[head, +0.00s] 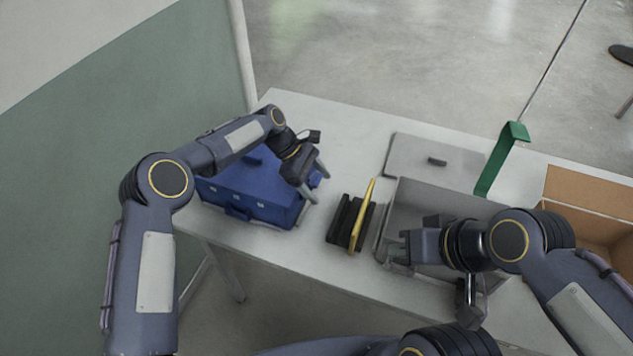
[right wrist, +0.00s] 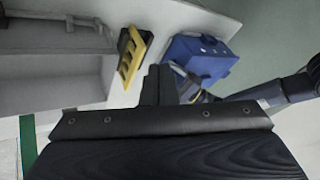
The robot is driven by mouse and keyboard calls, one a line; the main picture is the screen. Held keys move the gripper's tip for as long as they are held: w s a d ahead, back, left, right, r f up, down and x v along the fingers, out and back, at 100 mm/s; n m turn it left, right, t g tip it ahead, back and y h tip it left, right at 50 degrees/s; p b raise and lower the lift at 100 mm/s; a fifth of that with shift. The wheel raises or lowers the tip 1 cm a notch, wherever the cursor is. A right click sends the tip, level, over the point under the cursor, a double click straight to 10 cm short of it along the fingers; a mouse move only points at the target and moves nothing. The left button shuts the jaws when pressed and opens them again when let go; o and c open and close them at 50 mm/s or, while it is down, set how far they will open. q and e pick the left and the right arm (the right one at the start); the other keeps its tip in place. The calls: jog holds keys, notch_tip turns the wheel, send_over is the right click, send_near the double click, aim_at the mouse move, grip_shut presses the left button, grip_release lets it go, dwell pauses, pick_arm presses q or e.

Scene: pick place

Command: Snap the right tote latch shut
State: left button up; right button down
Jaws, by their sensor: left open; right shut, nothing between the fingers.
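The blue tote (head: 250,190) stands at the left of the table with its lid on. A small blue part (head: 315,179) sticks out at its right end and looks like the right latch, partly hidden by my left gripper. My left gripper (head: 316,184) is open at that end; I cannot tell if it touches the latch. The tote also shows in the right wrist view (right wrist: 200,55). My right gripper (head: 394,248) is shut and empty over the front left of the grey bin (head: 402,198); its closed fingers show in the right wrist view (right wrist: 158,84).
A black and yellow slotted piece (head: 352,220) stands between tote and bin. A grey lid with a dark handle (head: 415,152) lies behind the bin. A green upright strip (head: 500,160) rises at the bin's back right. A cardboard box (head: 590,200) is at far right.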

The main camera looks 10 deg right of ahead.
pick_arm(q)
jog(key=b+v, duration=0.1)
jog(key=v, duration=0.6)
jog(key=shift+w+a+r, duration=0.15)
jog(key=shift+r, duration=0.2)
